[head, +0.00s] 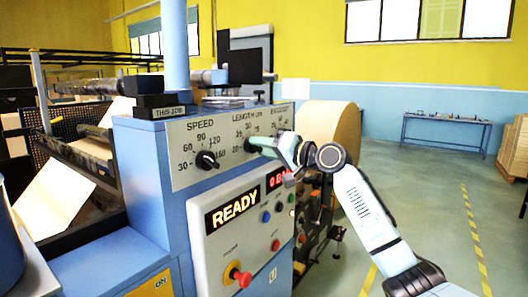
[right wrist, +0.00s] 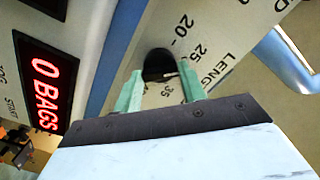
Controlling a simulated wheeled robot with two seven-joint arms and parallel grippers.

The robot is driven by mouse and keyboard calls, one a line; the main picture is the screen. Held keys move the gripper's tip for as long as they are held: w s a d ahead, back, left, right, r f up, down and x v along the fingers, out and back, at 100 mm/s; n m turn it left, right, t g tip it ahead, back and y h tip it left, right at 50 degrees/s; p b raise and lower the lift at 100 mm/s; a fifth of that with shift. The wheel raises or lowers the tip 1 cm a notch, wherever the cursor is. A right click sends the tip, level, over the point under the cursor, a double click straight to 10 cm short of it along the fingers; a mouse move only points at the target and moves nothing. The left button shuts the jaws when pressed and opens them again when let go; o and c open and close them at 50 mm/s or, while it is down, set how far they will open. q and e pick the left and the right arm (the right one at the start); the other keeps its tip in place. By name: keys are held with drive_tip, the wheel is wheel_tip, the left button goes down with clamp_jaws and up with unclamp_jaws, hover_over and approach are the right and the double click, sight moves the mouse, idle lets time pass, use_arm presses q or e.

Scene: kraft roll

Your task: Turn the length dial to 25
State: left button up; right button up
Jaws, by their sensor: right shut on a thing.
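The length dial (head: 249,146) is a black knob on the grey scale panel of the blue machine, right of the speed dial (head: 207,160). My right gripper (head: 262,146) reaches it from the right and is shut on it. In the right wrist view the dark knob (right wrist: 158,64) sits between the two green fingers (right wrist: 160,88). My left gripper is not in view.
Below the panel are a lit READY display (head: 233,210), a counter reading 0 BAGS (right wrist: 46,88), small coloured buttons and a red stop knob (head: 240,277). A large kraft roll (head: 335,135) stands behind my right gripper. The floor (head: 420,195) to the right is open.

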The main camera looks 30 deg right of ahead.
idle(0.4)
drive_tip(key=o, duration=1)
drive_tip(key=b+v, duration=0.3)
drive_tip(key=v, duration=1)
drive_tip(key=shift+s, duration=0.2)
